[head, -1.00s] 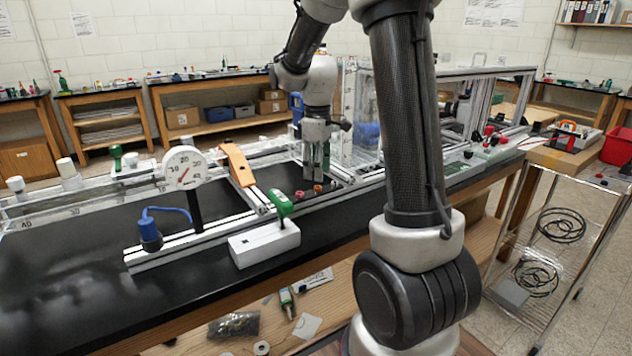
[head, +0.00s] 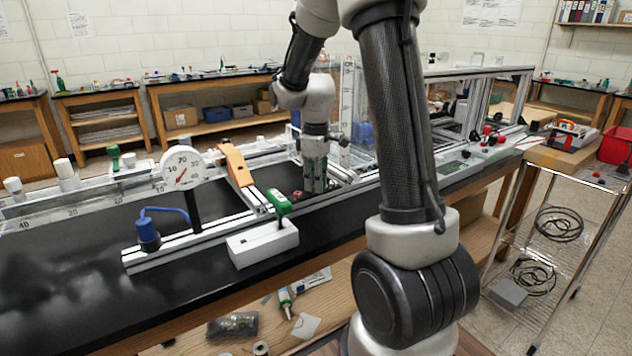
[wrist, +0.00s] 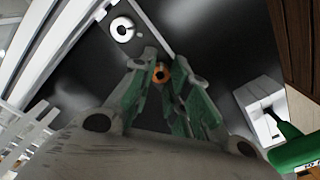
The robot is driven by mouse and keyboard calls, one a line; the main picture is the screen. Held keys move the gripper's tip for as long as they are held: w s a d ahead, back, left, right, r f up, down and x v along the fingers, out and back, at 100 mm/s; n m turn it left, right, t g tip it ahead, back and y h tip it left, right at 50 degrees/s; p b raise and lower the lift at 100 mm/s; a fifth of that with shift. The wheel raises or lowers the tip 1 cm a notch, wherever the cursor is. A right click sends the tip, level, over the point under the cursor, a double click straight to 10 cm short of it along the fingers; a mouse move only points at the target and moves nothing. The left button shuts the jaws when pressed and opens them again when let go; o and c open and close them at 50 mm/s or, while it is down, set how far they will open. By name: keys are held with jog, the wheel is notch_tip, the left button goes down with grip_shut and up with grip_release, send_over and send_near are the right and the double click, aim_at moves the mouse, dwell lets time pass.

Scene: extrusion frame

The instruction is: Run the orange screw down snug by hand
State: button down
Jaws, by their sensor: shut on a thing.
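The orange screw (wrist: 161,74) shows in the wrist view as an orange ring with a dark centre, between the tips of my green-padded fingers. My gripper (wrist: 160,80) is shut on it from above. In the head view my gripper (head: 315,188) points down at the frame behind the white block, and its fingers hide the orange screw. How far the screw is seated cannot be told.
A small red knob (head: 297,195) stands just left of my fingers. A green-handled tool (head: 279,203) sits on a white block (head: 262,243) in front. An orange bar (head: 236,165) and a dial gauge (head: 183,168) stand to the left. A white round part (wrist: 122,29) lies nearby.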

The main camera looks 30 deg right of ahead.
jog(key=shift+m, duration=0.3)
jog(key=m, duration=1.2)
jog(key=shift+m, duration=0.4)
dwell(0.4)
jog(key=c, duration=1.3)
grip_release()
jog(key=shift+r, duration=0.15)
